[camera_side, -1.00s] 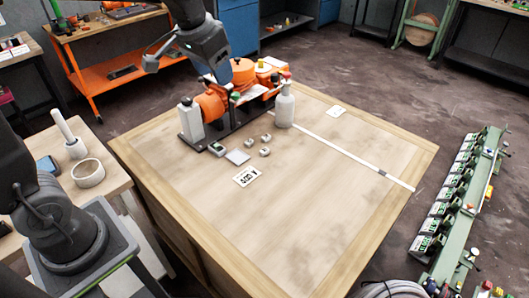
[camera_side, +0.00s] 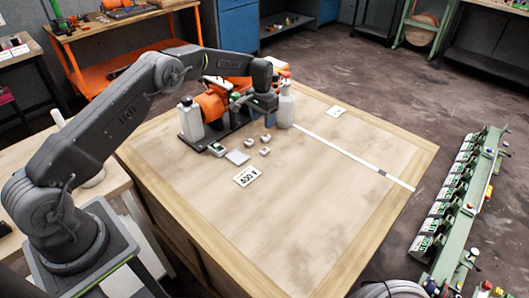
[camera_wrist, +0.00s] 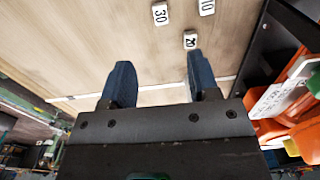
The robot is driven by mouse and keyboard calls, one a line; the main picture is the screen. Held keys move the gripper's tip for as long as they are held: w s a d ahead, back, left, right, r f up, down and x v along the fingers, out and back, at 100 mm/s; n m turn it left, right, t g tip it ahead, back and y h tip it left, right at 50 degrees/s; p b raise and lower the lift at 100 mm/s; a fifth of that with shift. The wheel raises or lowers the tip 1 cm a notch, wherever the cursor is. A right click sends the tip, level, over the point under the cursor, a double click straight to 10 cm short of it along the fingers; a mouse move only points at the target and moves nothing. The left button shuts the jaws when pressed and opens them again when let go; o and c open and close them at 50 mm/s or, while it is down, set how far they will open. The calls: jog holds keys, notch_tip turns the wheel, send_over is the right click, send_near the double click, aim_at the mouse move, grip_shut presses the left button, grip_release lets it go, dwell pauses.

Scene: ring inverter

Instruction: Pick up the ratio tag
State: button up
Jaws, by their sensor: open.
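Three small white tags lie on the wooden table, marked 30 (camera_wrist: 160,14), 10 (camera_wrist: 206,7) and 20 (camera_wrist: 190,40) in the wrist view. They also show in the side view as small light blocks (camera_side: 264,152); their marks cannot be read there. I cannot tell which one is the ratio tag. My gripper (camera_wrist: 160,72) is open and empty, with two blue fingers apart. The 20 tag lies beyond the right fingertip in the wrist view. In the side view, my gripper (camera_side: 268,120) is above the table, between the orange machine and the white bottle.
The orange machine (camera_side: 212,104) on its dark base and the white bottle (camera_side: 286,107) stand close to my gripper. A plate marked with a voltage (camera_side: 247,176), a pale square (camera_side: 237,157) and a small meter (camera_side: 217,149) lie nearby. The table's front and right are mostly clear.

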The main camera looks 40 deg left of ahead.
send_over(262, 152)
jog(key=f, duration=0.9)
jog(key=shift+w+a, duration=0.1)
jog(key=shift+w, duration=0.2)
jog(key=f, duration=0.5)
jog(key=shift+s+f, duration=0.1)
jog(key=shift+s, duration=0.1)
jog(key=c, duration=1)
